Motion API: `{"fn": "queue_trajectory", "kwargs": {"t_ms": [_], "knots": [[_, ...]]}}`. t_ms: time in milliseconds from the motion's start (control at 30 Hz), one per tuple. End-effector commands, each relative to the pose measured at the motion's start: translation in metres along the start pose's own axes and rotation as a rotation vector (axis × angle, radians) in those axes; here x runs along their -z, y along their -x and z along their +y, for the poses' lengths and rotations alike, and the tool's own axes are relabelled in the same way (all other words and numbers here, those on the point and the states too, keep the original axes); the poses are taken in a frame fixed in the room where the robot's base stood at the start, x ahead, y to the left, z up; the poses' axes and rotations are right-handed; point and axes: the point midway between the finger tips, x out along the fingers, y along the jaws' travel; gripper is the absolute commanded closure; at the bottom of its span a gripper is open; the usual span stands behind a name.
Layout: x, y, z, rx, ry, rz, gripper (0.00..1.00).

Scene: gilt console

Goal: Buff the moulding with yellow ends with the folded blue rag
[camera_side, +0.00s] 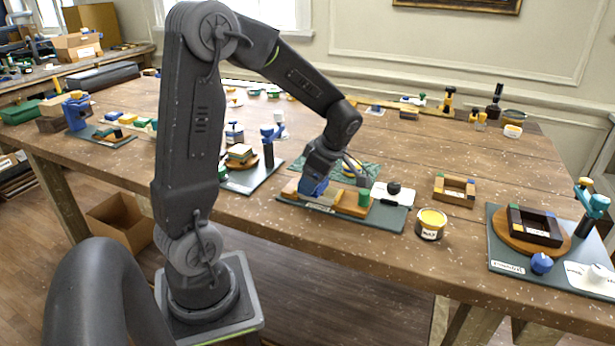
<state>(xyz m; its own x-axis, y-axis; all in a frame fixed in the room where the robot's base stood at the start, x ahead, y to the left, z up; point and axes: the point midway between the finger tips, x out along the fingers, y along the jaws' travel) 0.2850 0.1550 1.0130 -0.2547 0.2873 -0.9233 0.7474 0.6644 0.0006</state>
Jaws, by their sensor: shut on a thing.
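My gripper (318,178) is low over the dark green mat (390,221) near the table's front edge. It is shut on the folded blue rag (313,187), whose lower edge is at the light brown wooden moulding piece (350,203) on that mat. I cannot tell whether the rag touches the wood or is just above it. The moulding's ends are small here, and my gripper and the rag hide part of it, so its yellow ends are not clear. A green cylinder (364,197) stands at its right.
A white card with a black knob (394,188) lies right of the work. An open tin of yellow stuff (431,222) and a small wooden frame (454,189) stand farther right. A dark frame on a round board (534,226) is at far right. Bare table lies between.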

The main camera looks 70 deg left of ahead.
Motion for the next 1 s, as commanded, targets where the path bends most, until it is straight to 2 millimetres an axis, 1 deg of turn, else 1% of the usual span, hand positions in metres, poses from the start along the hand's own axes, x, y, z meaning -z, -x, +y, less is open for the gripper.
{"fn": "queue_trajectory", "kwargs": {"t_ms": [33,567,600,1000], "knots": [[-0.005,0.002,0.0,0.0,-0.004,0.0,0.51],[-0.05,0.02,0.003,0.0,-0.004,-0.001,0.51],[-0.044,0.018,0.003,0.001,0.001,0.0,0.51],[-0.009,0.003,0.0,0.002,0.002,0.0,0.51]]}}
